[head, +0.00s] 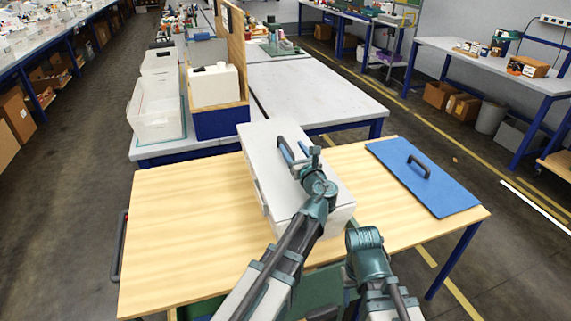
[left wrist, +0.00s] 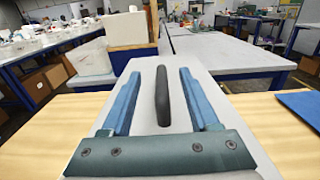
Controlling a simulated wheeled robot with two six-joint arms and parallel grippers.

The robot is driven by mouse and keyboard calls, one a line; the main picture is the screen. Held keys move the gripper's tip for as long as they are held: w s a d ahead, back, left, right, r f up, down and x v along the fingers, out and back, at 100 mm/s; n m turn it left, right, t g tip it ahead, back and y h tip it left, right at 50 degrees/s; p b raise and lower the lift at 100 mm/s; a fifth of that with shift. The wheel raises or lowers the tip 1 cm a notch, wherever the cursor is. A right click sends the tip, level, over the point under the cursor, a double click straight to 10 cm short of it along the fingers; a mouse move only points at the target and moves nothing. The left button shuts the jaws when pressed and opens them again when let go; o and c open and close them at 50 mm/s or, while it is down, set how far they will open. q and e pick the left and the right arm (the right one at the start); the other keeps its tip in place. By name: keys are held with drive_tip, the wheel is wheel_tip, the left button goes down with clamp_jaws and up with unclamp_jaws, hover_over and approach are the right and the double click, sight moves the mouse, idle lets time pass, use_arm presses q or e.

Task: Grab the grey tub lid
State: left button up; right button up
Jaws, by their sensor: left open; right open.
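The grey tub (head: 333,222) stands on the wooden-topped table with its flat light-grey lid (head: 262,142) on top. The lid has a dark bar handle (left wrist: 162,97), which stands upright in the middle of the left wrist view. My left gripper (head: 294,150) is open above the lid. In the left wrist view its two blue fingers (left wrist: 158,93) lie one on each side of the handle, with a gap on both sides. My right arm shows at the lower right of the tub in the head view, but its fingers are not visible.
A blue panel with a dark handle (head: 440,190) lies on the table's right side. The wooden table (head: 180,220) is clear at left. Behind stand a white bin (head: 155,115), a white box in a blue-and-wood holder (head: 213,85) and a grey workbench (head: 310,90).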

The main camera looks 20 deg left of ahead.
sight(282, 139)
use_arm(q)
wheel_tip(282, 139, down, 3)
drive_tip(key=shift+f+b, duration=0.2)
drive_tip(key=shift+b, duration=0.9)
drive_tip(key=shift+w+a+f+b, duration=0.1)
drive_tip(key=shift+w+f+b, duration=0.1)
drive_tip(key=shift+f+b, duration=0.1)
drive_tip(key=shift+w+a+r+p, duration=0.3)
drive_tip(key=shift+w+a, duration=0.35)
drive_tip(key=shift+w, duration=0.25)
use_arm(e)
drive_tip(key=shift+f, duration=1.7)
use_arm(q)
drive_tip(key=x, duration=0.5)
drive_tip(key=shift+s, duration=0.1)
drive_tip(key=shift+c, duration=0.3)
clamp_jaws()
